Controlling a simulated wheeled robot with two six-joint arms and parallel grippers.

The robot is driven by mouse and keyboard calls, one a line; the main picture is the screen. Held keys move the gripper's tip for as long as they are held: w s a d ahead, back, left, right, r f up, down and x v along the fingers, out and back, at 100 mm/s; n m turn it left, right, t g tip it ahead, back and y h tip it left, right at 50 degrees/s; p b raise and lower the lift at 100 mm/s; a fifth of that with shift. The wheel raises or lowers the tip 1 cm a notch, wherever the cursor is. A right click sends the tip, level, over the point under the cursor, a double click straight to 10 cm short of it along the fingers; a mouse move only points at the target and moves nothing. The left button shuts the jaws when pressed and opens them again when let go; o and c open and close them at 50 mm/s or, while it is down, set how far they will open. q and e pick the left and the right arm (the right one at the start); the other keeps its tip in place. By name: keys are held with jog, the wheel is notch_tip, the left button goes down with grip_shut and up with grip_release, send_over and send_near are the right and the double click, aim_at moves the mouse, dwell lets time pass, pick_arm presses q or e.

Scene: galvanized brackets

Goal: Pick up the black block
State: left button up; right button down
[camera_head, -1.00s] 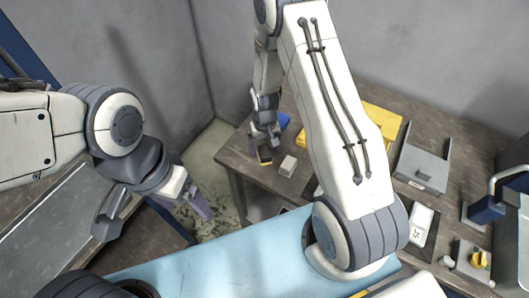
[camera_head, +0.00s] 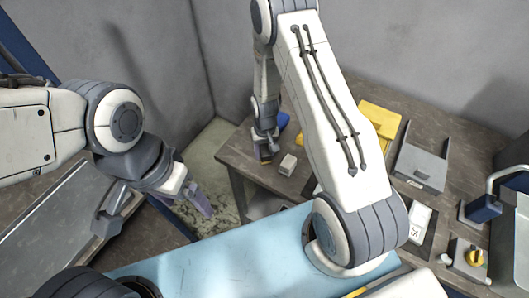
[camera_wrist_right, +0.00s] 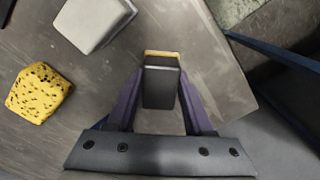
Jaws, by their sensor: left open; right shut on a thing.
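The black block (camera_wrist_right: 160,87) is a small dark piece with a yellow edge. In the right wrist view it sits between the two purple fingers of my right gripper (camera_wrist_right: 160,98), which is shut on it. In the head view my right gripper (camera_head: 265,154) is low over the workbench's near left corner, and the block is mostly hidden there. I cannot tell whether it touches the bench top. My left gripper (camera_head: 197,199) is open and empty, off the bench to the left.
A pale grey block (camera_head: 288,163) lies just right of the right gripper on the workbench (camera_head: 242,163); it also shows in the wrist view (camera_wrist_right: 92,22). A yellow speckled piece (camera_wrist_right: 40,92) lies nearby. A grey tray (camera_head: 421,167) and yellow bin (camera_head: 380,122) are further right.

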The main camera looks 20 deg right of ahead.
aim_at(265, 149)
jog(key=shift+r, duration=0.15)
notch_tip(265, 149, up, 4)
jog(key=shift+d+f+b, duration=0.1)
jog(key=shift+b, duration=0.9)
jog(key=s+d+r+b, duration=0.2)
jog(key=s+d+r, duration=0.5)
jog(key=s, duration=0.1)
jog(key=shift+s+d, duration=0.3)
jog(key=shift+d, duration=0.1)
jog(key=c, duration=0.9)
grip_release()
jog(key=c, duration=0.6)
jog(key=shift+a+f, duration=0.1)
